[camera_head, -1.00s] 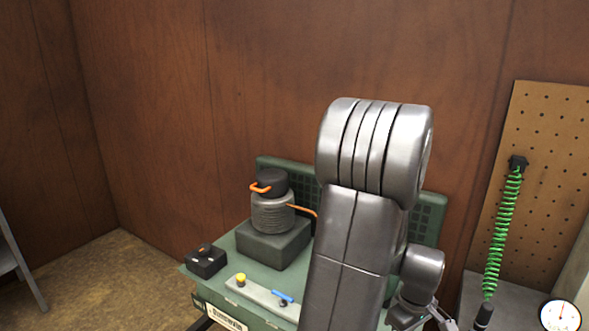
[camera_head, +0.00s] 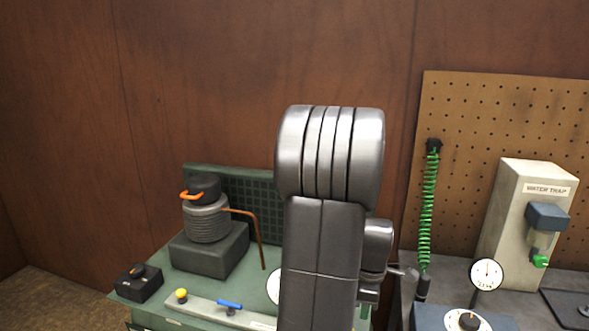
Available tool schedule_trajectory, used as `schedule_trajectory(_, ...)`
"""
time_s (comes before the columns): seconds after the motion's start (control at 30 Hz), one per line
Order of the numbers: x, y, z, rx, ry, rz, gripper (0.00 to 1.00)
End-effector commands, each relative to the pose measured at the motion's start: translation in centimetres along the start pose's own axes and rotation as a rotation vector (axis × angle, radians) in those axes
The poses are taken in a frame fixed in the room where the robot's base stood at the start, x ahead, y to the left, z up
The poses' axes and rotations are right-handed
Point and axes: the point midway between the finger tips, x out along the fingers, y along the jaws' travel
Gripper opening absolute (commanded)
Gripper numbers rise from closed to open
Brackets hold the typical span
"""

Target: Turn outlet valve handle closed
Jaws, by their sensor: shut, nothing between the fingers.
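No label reading "outlet valve" can be made out. A small green handle (camera_head: 541,262) shows on the water trap at the right; I cannot tell whether either is the outlet valve. My silver arm (camera_head: 325,235) rises in front of the green unit and hides its right part. My gripper's fingers do not show; only a wrist part appears right of the arm.
A ribbed pump with an orange handle (camera_head: 193,196) and a black switch box (camera_head: 138,283) sit on the green unit. At the right are a pegboard (camera_head: 480,110), a coiled green hose (camera_head: 427,205), the water trap (camera_head: 525,190) and a round gauge (camera_head: 487,274).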

Motion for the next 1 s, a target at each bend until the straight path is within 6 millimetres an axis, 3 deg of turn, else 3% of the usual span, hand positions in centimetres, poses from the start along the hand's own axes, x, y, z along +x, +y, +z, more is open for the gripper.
schedule_trajectory(0.3, 4.3, 0.0, 0.1, 0.003, 0.0, -0.001, 0.0)
schedule_trajectory(0.5, 6.1, 0.0, 0.1, 0.003, 0.0, -0.001, 0.0)
schedule_trajectory(1.0, 6.3, 0.0, 0.0, 0.003, 0.0, 0.0, 0.0)
